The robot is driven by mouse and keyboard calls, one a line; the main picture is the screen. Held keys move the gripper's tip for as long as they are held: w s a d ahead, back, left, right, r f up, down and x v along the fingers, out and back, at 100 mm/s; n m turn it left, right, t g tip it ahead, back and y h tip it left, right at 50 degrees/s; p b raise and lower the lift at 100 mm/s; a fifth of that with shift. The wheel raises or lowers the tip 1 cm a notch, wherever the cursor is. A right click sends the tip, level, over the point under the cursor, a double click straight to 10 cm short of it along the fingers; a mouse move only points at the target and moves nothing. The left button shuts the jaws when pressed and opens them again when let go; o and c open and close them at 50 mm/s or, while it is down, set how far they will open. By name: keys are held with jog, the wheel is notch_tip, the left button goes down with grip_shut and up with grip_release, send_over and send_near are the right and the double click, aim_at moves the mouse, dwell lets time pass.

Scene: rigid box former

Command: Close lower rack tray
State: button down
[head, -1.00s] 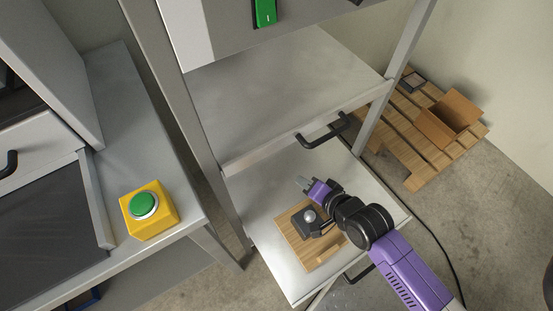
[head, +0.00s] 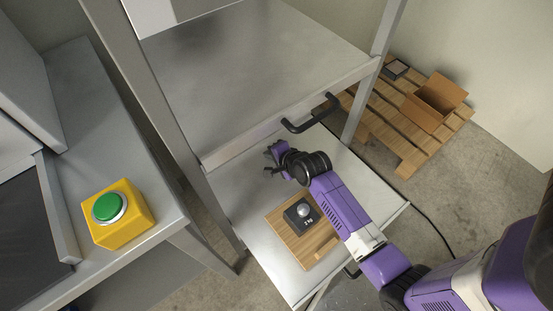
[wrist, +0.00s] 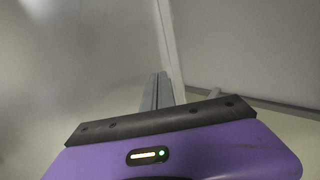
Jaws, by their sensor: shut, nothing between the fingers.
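The lower rack tray (head: 376,188) is a light grey shelf pulled out from under the upper tray (head: 260,60). A wooden board (head: 285,234) with a small black device with a pale round knob (head: 303,211) lies on it. The lower tray's dark front handle (head: 352,270) is mostly hidden by my arm. My gripper (head: 271,160) is above the lower tray, behind the board and near the upper tray's front edge. It is shut and empty. In the wrist view the grey fingers (wrist: 156,92) point at blurred grey surfaces; contact cannot be told.
The upper tray's black handle (head: 312,114) sticks out just above and right of my gripper. A bench at left bears a yellow box with a green button (head: 110,208). A wooden pallet (head: 385,120) with an open cardboard box (head: 436,101) stands at back right.

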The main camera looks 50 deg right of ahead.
aim_at(257, 146)
jog(key=shift+w+d+f+b, duration=0.1)
jog(key=shift+w+d, duration=0.1)
jog(key=shift+w, duration=0.5)
jog(key=shift+w+d+b, duration=0.1)
jog(key=shift+w+d, duration=0.1)
jog(key=shift+w, duration=0.45)
jog(key=shift+w+d+f+b, duration=0.1)
jog(key=shift+w+d, duration=0.1)
jog(key=shift+w, duration=0.5)
jog(key=shift+w+r, duration=0.1)
